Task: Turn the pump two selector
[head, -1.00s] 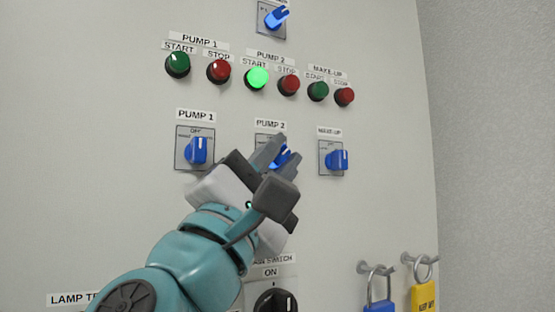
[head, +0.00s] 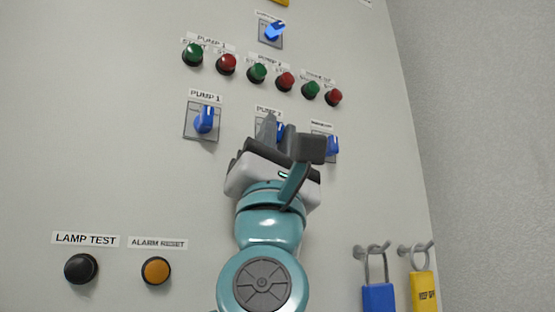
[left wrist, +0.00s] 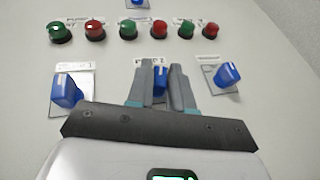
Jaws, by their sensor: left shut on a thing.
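The pump two selector is a blue knob (head: 280,130) on a grey plate under the PUMP 2 label, mostly hidden by my gripper in the head view. My left gripper (head: 278,131) comes up from below, with its fingers at the knob. In the left wrist view the blue knob (left wrist: 159,84) shows between the two grey fingers of the left gripper (left wrist: 161,82), which is shut on it. The knob's pointer and exact angle are hidden. My right gripper is in neither view.
The pump 1 selector (head: 205,120) is to the left and the make-up selector (head: 333,146) close to the right. A row of green and red buttons (head: 257,73) lies above. Lamp test (head: 81,268), alarm reset (head: 156,270) and padlocks (head: 378,297) are lower.

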